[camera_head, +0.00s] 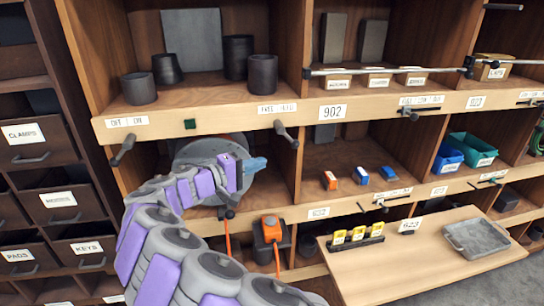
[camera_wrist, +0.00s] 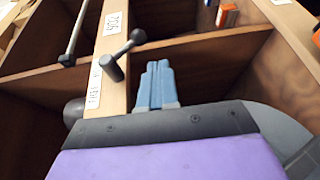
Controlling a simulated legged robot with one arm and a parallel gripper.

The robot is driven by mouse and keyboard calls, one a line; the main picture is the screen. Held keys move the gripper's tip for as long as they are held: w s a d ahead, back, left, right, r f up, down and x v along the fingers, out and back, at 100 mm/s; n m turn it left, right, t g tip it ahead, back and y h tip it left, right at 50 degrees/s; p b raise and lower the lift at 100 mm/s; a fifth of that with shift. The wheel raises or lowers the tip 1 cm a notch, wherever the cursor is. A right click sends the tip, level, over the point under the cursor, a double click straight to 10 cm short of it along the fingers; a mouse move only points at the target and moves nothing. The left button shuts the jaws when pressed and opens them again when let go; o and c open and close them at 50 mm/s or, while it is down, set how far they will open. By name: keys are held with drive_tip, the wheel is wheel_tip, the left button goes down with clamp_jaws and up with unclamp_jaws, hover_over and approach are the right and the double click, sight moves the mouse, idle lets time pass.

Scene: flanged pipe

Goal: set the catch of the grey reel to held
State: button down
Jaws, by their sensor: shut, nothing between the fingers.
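The grey reel (camera_head: 195,152) sits in the middle shelf bay in the head view, its disc largely hidden behind my arm. A dark catch lever (camera_head: 287,134) sticks out from the shelf edge under a label (camera_head: 277,109) that appears to read FREE and HELD. Its handle slants down to the right; which word it marks I cannot tell. The lever also shows in the wrist view (camera_wrist: 120,58), left of my fingers. My gripper (camera_head: 262,164) is in front of the reel, below and left of the lever. Its blue fingers (camera_wrist: 157,72) are together, empty, and appear apart from the lever.
Another lever (camera_head: 124,150) hangs at the left under an OFF/ON label. Dark cups (camera_head: 139,88) stand on the upper shelf. An orange-topped box (camera_head: 271,229) is below. Small blocks (camera_head: 361,175) lie in the right bay. A ledge (camera_head: 400,270) juts out at the lower right.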

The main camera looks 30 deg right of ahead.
drive_tip(key=a, duration=0.5)
drive_tip(key=shift+s+f, duration=0.2)
drive_tip(key=shift+s, duration=0.15)
drive_tip(key=shift+a, duration=0.2)
